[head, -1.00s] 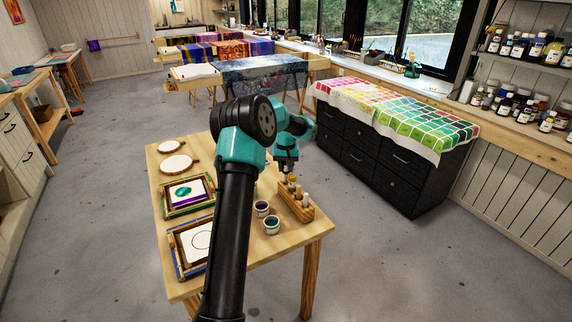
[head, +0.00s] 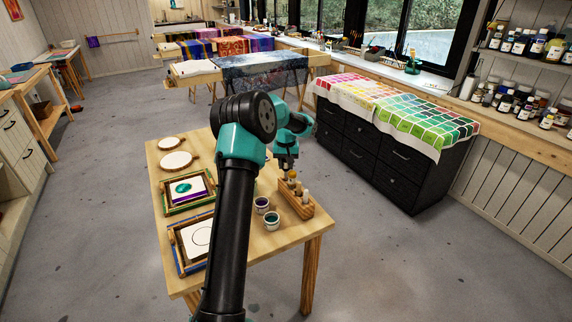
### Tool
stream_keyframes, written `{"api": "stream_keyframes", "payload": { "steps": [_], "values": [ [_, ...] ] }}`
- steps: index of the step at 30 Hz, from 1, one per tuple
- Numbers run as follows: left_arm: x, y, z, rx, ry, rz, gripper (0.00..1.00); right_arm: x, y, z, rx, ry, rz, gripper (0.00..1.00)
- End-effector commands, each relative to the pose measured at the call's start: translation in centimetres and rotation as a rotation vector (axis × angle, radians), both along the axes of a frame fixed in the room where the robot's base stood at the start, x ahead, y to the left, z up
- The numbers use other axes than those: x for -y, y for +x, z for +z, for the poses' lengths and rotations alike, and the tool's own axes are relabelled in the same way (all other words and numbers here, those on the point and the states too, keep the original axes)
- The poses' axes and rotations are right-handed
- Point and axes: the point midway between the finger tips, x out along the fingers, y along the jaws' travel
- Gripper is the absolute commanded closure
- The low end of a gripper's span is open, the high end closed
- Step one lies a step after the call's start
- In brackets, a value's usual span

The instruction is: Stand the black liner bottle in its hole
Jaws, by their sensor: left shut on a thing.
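My left gripper (head: 288,166) points down over the far end of the wooden bottle holder (head: 299,209). It is shut on a small bottle, taken as the black liner bottle (head: 291,175). Only a small amber-toned part of it shows below the fingers. The bottle looks roughly upright at the far end of the holder. I cannot tell whether its base is inside the hole or above it. Pale-topped bottles (head: 305,195) stand in the nearer part of the holder. My right gripper is not in view.
Two small paint jars (head: 271,221) stand left of the holder. Framed silks (head: 187,190) and round wooden discs (head: 176,160) lie on the left of the table (head: 270,250). My left arm hides the table's middle. A black drawer cabinet (head: 390,165) stands to the right.

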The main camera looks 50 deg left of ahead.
Motion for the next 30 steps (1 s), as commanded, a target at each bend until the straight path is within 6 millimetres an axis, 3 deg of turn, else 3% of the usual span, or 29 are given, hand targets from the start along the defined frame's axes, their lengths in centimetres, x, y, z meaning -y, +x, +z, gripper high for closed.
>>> {"api": "stream_keyframes", "payload": {
  "steps": [30],
  "values": [
    [0.0,0.0,-1.2,0.0,0.0,0.0,0.83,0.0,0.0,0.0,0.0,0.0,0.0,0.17]
  ]
}}
